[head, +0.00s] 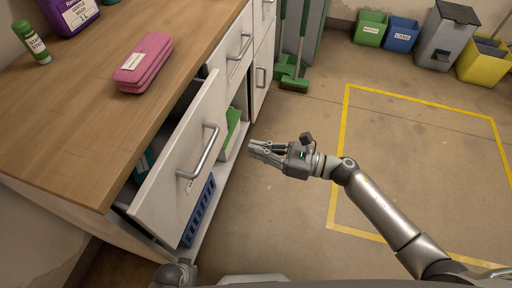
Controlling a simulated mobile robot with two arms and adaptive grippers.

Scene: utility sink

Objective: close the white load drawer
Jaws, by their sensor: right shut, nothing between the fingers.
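The white load drawer (179,162) stands pulled out from the cabinet under the wooden counter, with a metal bar handle (204,152) on its front. A dark gap shows behind its front panel, and something teal inside is partly hidden. My right gripper (252,150) is shut and empty, to the right of the drawer front and apart from the handle, with its fingertips pointing left.
The counter (85,115) bears pink folded cloths (146,62), a green bottle (31,41) and a purple jug (72,14). A blue crate (198,212) sits low beneath the drawer. Green brooms (293,75) and bins (402,34) stand beyond. The floor right of the cabinet is clear.

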